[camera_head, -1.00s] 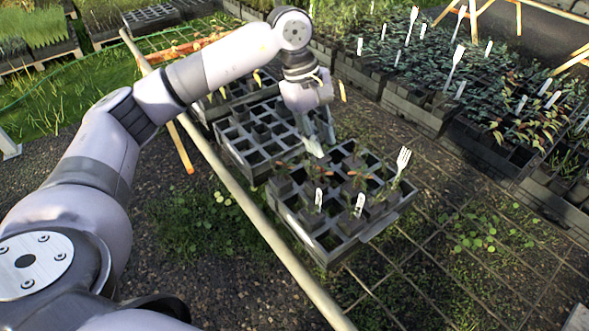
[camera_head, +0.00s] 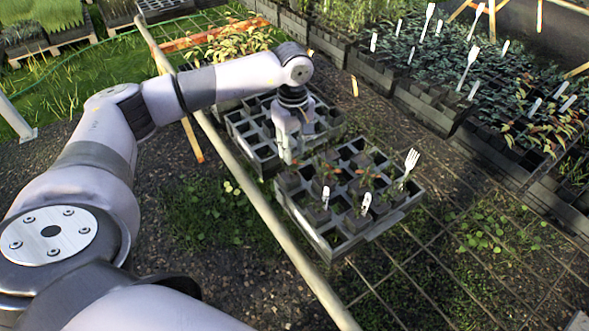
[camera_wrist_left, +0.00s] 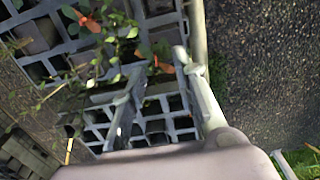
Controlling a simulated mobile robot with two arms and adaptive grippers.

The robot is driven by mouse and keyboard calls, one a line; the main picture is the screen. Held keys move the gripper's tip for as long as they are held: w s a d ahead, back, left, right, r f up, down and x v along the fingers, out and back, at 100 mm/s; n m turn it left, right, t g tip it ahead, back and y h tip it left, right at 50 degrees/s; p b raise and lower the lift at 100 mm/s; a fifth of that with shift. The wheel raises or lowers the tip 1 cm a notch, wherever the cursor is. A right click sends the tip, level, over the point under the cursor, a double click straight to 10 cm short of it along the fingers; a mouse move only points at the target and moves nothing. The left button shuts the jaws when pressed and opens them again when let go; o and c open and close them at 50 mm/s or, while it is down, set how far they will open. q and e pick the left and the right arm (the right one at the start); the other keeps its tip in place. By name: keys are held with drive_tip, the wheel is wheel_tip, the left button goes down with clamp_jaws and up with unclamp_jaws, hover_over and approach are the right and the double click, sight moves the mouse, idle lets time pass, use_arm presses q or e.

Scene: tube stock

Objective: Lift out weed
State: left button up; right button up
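A dark tray of square cells (camera_head: 345,237) holds several small red-leaved seedlings (camera_head: 368,178). In the left wrist view, orange-red leaves (camera_wrist_left: 88,20) and thin green leafy stems (camera_wrist_left: 112,55) show over the cells at upper left. I cannot tell for sure which plant is the weed. My left gripper (camera_head: 289,160) points down at the tray's far-left edge, beside a mostly empty second tray (camera_head: 243,138). In the left wrist view its two fingers (camera_wrist_left: 160,68) are spread apart, with grid cells visible between them and nothing clearly held. My right gripper is out of view.
White labels (camera_head: 366,203) and a white fork-shaped marker (camera_head: 410,165) stand up from the near tray. A pale rail (camera_head: 262,210) runs along the trays' left side. Crates of dense seedlings (camera_head: 430,108) line the right. Wire mesh ground lies open at lower right.

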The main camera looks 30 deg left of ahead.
sight(295, 161)
use_arm(q)
drive_tip(key=f, duration=0.1)
drive_tip(key=f+p, duration=0.1)
drive_tip(key=f, duration=0.3)
drive_tip(key=shift+w+p, duration=0.3)
drive_tip(key=shift+p, duration=0.1)
drive_tip(key=shift+f, duration=0.2)
drive_tip(key=shift+c, duration=0.4)
clamp_jaws()
